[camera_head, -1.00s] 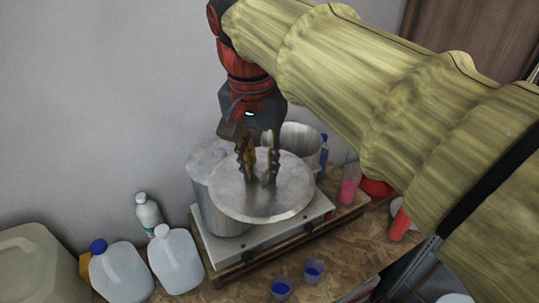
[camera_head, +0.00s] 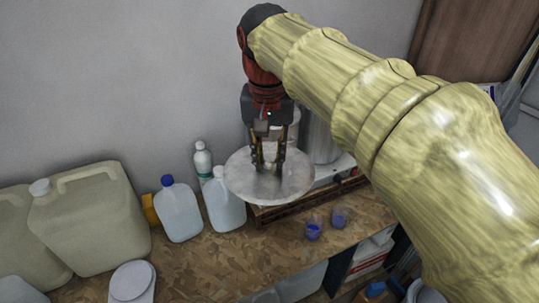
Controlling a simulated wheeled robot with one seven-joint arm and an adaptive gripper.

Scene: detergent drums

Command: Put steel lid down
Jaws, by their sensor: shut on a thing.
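The steel lid (camera_head: 244,180) is a round grey disc, held roughly flat in the air. My gripper (camera_head: 268,165) points down and is shut on the lid's handle at its middle. The handle itself is mostly hidden between the fingers. The lid hangs in front of the left part of the hot plate and overlaps the jug behind it in the picture. A steel pot (camera_head: 320,138) stands on the hot plate (camera_head: 345,167), partly hidden by my gripper and arm.
A blue-capped jug (camera_head: 180,212), a second jug (camera_head: 226,210) and a white bottle (camera_head: 202,160) stand left of the lid. Two small blue cups (camera_head: 313,230) stand near the front edge. Large beige canisters (camera_head: 95,225) and a white scale (camera_head: 132,281) are at left. Bare board (camera_head: 215,255) lies between.

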